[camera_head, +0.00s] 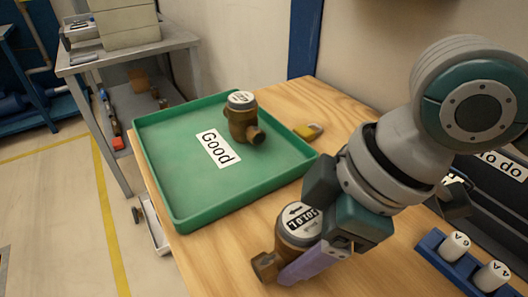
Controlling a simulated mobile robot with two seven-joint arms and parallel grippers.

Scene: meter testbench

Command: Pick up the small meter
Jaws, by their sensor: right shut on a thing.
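A small brown meter (290,238) with a white dial on top is near the front edge of the wooden table (205,262). My right gripper (296,260) comes in from the right and is shut on this meter, with a purple finger along its near side. The far finger is hidden. The meter looks upright; I cannot tell whether it touches the table. Another brown meter (241,118) with a white dial stands in the green tray. My left gripper is not in view.
The green tray (178,212) labelled "Good" takes up the table's left part, with free floor in it. A yellow and grey object (308,131) lies beside it. At right are a dark "To do" bin (502,166) and a blue holder (432,243) with white-topped pieces.

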